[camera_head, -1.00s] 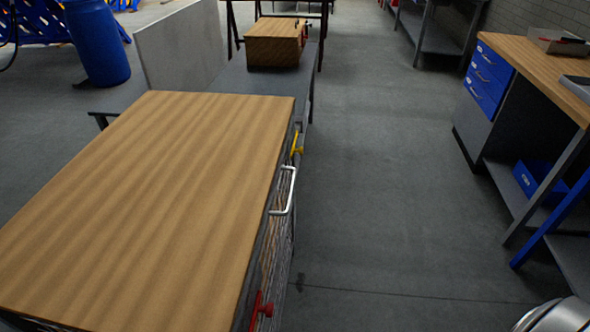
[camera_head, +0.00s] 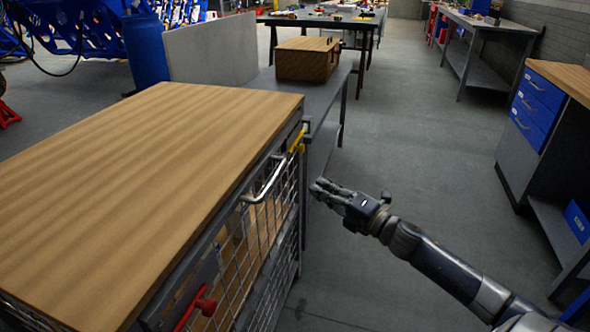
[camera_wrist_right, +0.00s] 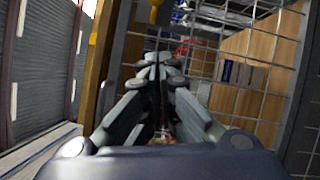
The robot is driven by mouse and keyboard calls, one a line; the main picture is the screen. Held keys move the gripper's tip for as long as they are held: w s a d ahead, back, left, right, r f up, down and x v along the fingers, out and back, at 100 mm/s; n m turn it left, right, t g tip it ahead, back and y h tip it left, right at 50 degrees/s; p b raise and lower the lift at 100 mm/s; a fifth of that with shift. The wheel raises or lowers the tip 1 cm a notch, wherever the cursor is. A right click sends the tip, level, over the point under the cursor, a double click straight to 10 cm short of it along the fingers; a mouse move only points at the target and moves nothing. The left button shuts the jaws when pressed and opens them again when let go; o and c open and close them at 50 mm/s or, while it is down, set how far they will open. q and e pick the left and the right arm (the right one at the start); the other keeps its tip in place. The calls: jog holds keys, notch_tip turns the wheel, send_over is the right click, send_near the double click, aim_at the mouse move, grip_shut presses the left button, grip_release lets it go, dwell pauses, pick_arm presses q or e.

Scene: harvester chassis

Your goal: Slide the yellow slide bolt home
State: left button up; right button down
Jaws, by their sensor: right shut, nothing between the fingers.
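The yellow slide bolt (camera_head: 299,138) sits on the side of the wood-topped wire cage (camera_head: 196,219), near its far corner. In the right wrist view a yellow part (camera_wrist_right: 155,12) shows at the top, above the fingertips; I cannot tell exactly which part of the bolt it is. My right gripper (camera_head: 318,189) is shut and empty. It is to the right of the cage and below the bolt, apart from it. In the right wrist view its fingertips (camera_wrist_right: 160,65) meet in front of the wire mesh. My left gripper is not in view.
A grey bench (camera_head: 262,80) with a wooden box (camera_head: 307,62) stands behind. A workbench with blue drawers (camera_head: 538,100) is at right. The floor between is clear.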

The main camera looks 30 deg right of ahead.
jog(key=shift+w, duration=0.1)
jog(key=w, duration=0.3)
jog(key=w+r, duration=0.1)
jog(key=w, duration=0.3)
jog(key=w+d, duration=0.1)
jog(key=w, duration=0.3)
jog(key=shift+w+r, duration=0.15)
jog(key=shift+r, duration=0.15)
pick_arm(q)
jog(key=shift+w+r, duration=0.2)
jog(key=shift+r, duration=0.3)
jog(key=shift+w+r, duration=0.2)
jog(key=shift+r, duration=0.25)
